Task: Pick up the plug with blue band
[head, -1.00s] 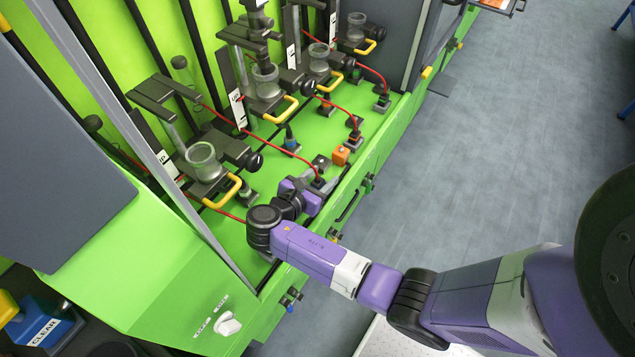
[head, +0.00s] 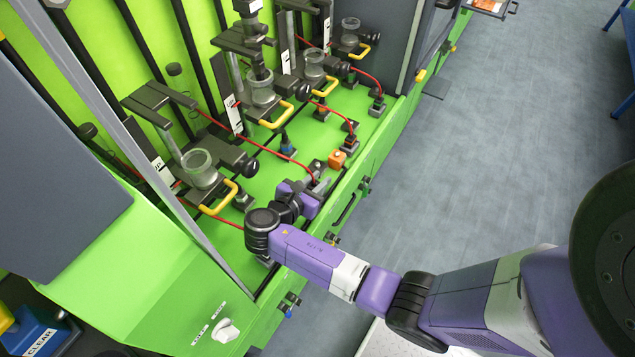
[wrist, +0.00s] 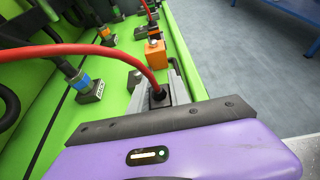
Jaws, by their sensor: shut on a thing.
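My gripper (head: 318,187) reaches low over the green bench. In the wrist view, its grey fingers (wrist: 165,88) are shut on a dark plug (wrist: 158,94) with a red cable rising from its top. The lower part of this plug is hidden by the hand, and I see no band on it. A plug with a blue band (wrist: 80,80) stands in a labelled grey base to the left, apart from my gripper. It also shows in the head view as a dark plug with blue (head: 286,143), behind and left of my gripper.
An orange block (head: 337,159) sits just beyond my gripper. Other plugs, red cables and glass cups with yellow handles (head: 220,198) crowd the bench on the left. The grey floor (head: 480,150) to the right is open.

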